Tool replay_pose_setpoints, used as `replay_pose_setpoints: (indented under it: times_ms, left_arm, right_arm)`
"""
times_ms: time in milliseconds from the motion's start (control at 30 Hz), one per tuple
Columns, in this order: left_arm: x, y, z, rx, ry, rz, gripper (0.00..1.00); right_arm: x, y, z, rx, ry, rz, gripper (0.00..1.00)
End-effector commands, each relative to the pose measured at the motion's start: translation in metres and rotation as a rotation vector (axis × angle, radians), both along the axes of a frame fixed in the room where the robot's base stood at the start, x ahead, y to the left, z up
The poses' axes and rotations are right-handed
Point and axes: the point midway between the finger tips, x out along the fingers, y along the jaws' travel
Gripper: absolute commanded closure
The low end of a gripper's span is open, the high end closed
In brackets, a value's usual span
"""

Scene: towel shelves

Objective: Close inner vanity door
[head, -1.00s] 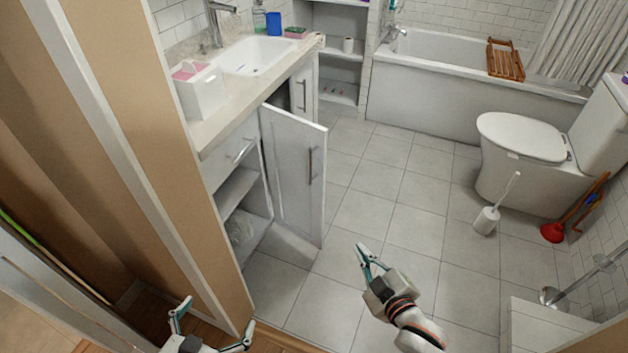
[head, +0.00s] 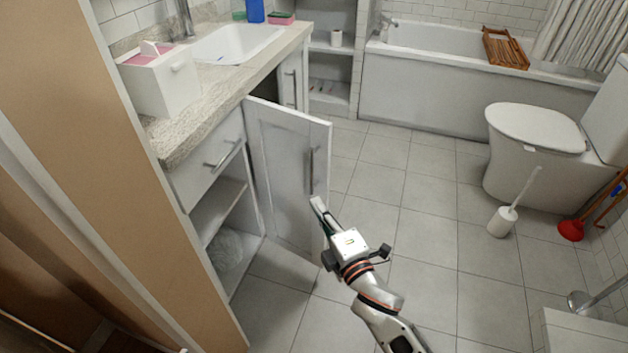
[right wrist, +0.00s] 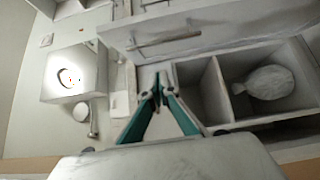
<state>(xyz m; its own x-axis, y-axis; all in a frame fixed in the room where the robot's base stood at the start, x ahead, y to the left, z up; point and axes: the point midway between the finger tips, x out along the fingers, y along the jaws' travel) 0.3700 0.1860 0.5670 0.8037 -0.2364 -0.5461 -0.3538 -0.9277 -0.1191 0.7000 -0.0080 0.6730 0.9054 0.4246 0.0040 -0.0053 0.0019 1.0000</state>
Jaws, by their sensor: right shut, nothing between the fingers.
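The vanity door (head: 280,165) is a white panel with a vertical metal handle (head: 312,168), standing open and projecting from the cabinet front over the floor. A dark opening shows behind its top edge. My right gripper (head: 318,204) is shut and empty, its fingertips in front of the door's free edge, just below the handle. I cannot tell whether they touch. In the right wrist view the closed fingers (right wrist: 163,80) show in the middle, and the door with its handle (right wrist: 165,38) spans the top. My left gripper is not clearly visible.
The near vanity compartment is open, with a shelf (head: 218,210) and a plastic bag (head: 228,250). A drawer (head: 210,160) above it is shut. A toilet brush (head: 505,220) and toilet (head: 535,140) stand right. The tiled floor between is clear.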

Motion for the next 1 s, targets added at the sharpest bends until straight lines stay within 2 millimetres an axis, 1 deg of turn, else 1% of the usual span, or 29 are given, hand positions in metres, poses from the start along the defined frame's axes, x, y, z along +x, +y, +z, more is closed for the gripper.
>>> replay_pose_setpoints:
  times_ms: [33,333,500,700,833,1000]
  left_arm:
    - [-0.001,-0.002,-0.003,-0.008,0.003,0.001,0.0]
    - [0.002,-0.014,0.002,-0.054,-0.01,0.004,0.0]
    - [0.004,-0.019,0.003,-0.067,-0.015,0.003,0.0]
    - [0.007,-0.021,0.009,-0.079,-0.027,0.004,0.0]
    - [0.01,-0.021,0.014,-0.083,-0.037,0.006,0.0]
    - [0.01,-0.022,0.013,-0.085,-0.037,0.008,0.0]
  right_arm:
    - [0.009,0.005,-0.005,0.001,0.005,0.0,1.0]
    - [0.056,0.027,-0.008,0.0,0.009,0.0,1.0]
    - [0.079,0.018,-0.005,-0.001,0.006,-0.001,1.0]
    - [0.092,0.013,-0.004,0.001,0.006,0.0,1.0]
    - [0.094,0.013,-0.002,0.002,0.004,-0.001,1.0]
    - [0.094,0.013,-0.002,0.002,0.004,0.0,1.0]
